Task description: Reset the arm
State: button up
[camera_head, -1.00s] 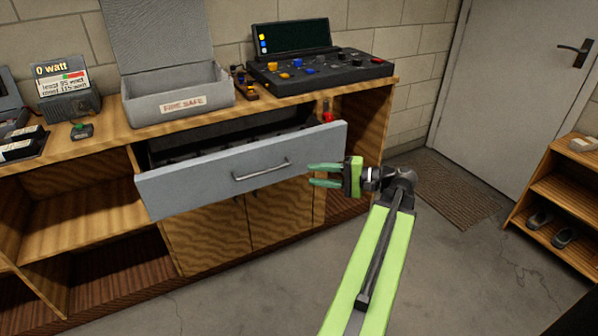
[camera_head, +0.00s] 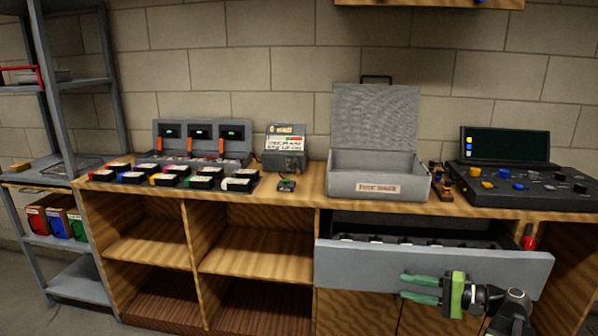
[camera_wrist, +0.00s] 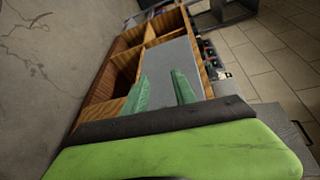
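My gripper (camera_head: 421,288) is in the lower right of the head view. Its two green fingers point left, apart with a gap between them, and nothing is held. It appears in front of the grey drawer front (camera_head: 355,265); I cannot tell how large the gap between them is. The drawer is pulled out and its handle is hidden. In the wrist view, the fingers (camera_wrist: 160,90) are spread, with a grey panel and wooden shelving beyond them. My arm shows only at the bottom right edge of the head view.
The wooden bench (camera_head: 305,198) carries an open grey safe box (camera_head: 345,185), a black control console (camera_head: 520,185), a watt meter (camera_head: 284,150) and a charger with several battery packs (camera_head: 200,140). A metal rack (camera_head: 50,110) stands left. The open drawer juts out.

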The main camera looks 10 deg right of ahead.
jog(key=w+a+f+n+g, duration=0.2)
jog(key=a+f+g, duration=0.1)
jog(key=a, duration=0.6)
jog(key=w+a+f+n+g, duration=0.2)
jog(key=a+f+g, duration=0.1)
jog(key=a, duration=0.6)
jog(key=w+a+f+n+g, duration=0.2)
jog(key=a+f+g, duration=0.1)
jog(key=a, duration=0.6)
jog(key=s+a+f+n+g+h, duration=0.3)
jog(key=s+a+f+n+h, duration=0.1)
jog(key=a+f+h, duration=0.45)
jog(key=w+d+t+h+p, duration=0.1)
jog(key=d+h+p, duration=0.2)
jog(key=d, duration=0.5)
notch_tip(320, 180, up, 25)
jog(key=p, duration=2.3)
jog(key=shift+a+f+p, duration=0.15)
jog(key=shift+a+p, duration=0.2)
jog(key=shift+p, duration=0.05)
jog(key=shift+w+f, duration=0.1)
